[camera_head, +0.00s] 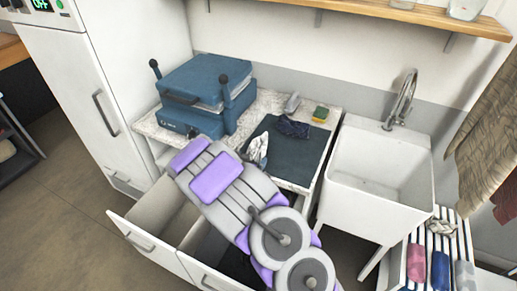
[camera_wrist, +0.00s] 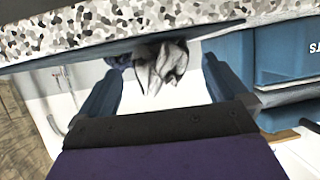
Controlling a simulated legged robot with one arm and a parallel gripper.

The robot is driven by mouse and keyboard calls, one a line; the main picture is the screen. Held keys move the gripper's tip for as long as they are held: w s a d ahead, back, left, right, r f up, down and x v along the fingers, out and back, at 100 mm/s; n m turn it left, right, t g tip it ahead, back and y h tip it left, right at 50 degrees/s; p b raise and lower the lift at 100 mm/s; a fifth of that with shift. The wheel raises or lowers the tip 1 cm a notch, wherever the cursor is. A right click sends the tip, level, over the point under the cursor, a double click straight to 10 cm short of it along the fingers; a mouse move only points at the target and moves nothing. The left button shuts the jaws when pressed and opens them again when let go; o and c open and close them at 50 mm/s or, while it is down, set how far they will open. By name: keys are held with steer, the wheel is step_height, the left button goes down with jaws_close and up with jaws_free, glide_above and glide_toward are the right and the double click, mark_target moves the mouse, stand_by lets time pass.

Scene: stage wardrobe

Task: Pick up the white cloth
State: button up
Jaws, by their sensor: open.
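The white cloth (camera_head: 258,150), crumpled with grey shading, sits on the dark blue mat (camera_head: 290,160) on the speckled counter, just behind my arm in the head view. In the wrist view the white cloth (camera_wrist: 160,68) shows between and beyond the fingers of my gripper (camera_wrist: 161,72), which are wide apart with nothing held. I cannot tell whether a finger touches it. A crumpled dark blue cloth (camera_head: 293,127) lies near it on the mat. My gripper's fingers are not clearly seen in the head view, where my arm covers part of the counter's front.
A blue press (camera_head: 205,95) stands left on the counter (camera_head: 262,103). A white sink (camera_head: 375,180) is at right, by a striped surface (camera_head: 450,225) with rolled cloths. An open drawer (camera_head: 150,235) juts out below.

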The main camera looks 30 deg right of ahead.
mark_target(253, 149)
steer(key=b+x, duration=0.1)
steer(key=x, duration=0.2)
steer(key=shift+w+a+f, duration=0.1)
steer(key=shift+w+d+f, duration=0.1)
steer(key=shift+w+d, duration=0.2)
steer(key=shift+d, duration=0.2)
steer(key=shift+a, duration=0.1)
steer(key=c, duration=0.9)
steer(key=shift+o, duration=0.2)
steer(key=shift+r, duration=0.6)
step_height(253, 149, up, 3)
steer(key=shift+w+f+p, duration=0.1)
steer(key=shift+f+p, duration=0.1)
steer(key=shift+p, duration=0.5)
steer(key=s+a+p, duration=0.1)
steer(key=s+p, duration=0.2)
steer(key=s, duration=0.5)
steer(key=s+a+r+p, duration=0.1)
steer(key=s+p, duration=0.2)
steer(key=s, duration=0.5)
steer(key=shift+a, duration=0.4)
